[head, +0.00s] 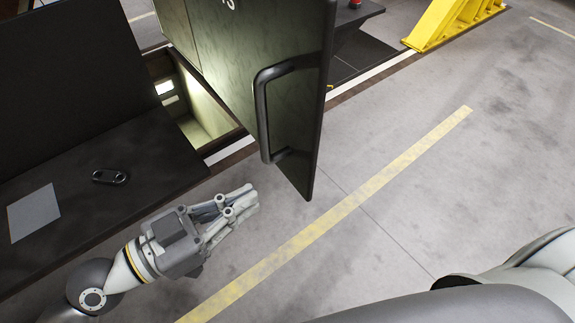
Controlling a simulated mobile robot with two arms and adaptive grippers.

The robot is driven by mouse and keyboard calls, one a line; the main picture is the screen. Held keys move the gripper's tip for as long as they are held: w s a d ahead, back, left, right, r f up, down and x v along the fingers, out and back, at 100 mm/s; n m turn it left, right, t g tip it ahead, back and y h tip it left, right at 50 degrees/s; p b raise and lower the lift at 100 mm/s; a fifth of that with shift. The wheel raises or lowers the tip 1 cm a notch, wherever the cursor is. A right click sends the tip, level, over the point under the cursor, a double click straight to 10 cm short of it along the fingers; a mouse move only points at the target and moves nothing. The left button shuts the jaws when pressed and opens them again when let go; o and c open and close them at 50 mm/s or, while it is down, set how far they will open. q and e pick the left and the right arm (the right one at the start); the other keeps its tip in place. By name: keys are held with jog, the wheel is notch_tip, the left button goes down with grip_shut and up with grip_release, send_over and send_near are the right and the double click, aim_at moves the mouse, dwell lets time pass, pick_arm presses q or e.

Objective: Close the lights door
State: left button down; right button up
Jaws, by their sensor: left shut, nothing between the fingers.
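My left gripper (250,197) is shut and empty, below and left of the door's lower edge, and looks apart from the handle and the panel. My right gripper is not in view.
A dark bench (130,165) at the left holds a grey sheet (34,212) and a small black part (110,176). A lit pit (200,110) opens behind the door. A yellow frame (450,22) stands at the top right. The floor right of the door is clear.

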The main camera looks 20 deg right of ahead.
aim_at(301, 170)
pick_arm(q)
jog(key=p+x, duration=0.4)
jog(key=x, duration=0.3)
jog(key=shift+w+d+r+p, duration=0.1)
jog(key=shift+d+r+p, duration=0.1)
jog(key=shift+p, duration=0.1)
jog(key=shift+w+d+f, duration=0.1)
jog(key=shift+d+f, duration=0.1)
jog(key=shift+d, duration=0.35)
jog(key=shift+w, duration=0.15)
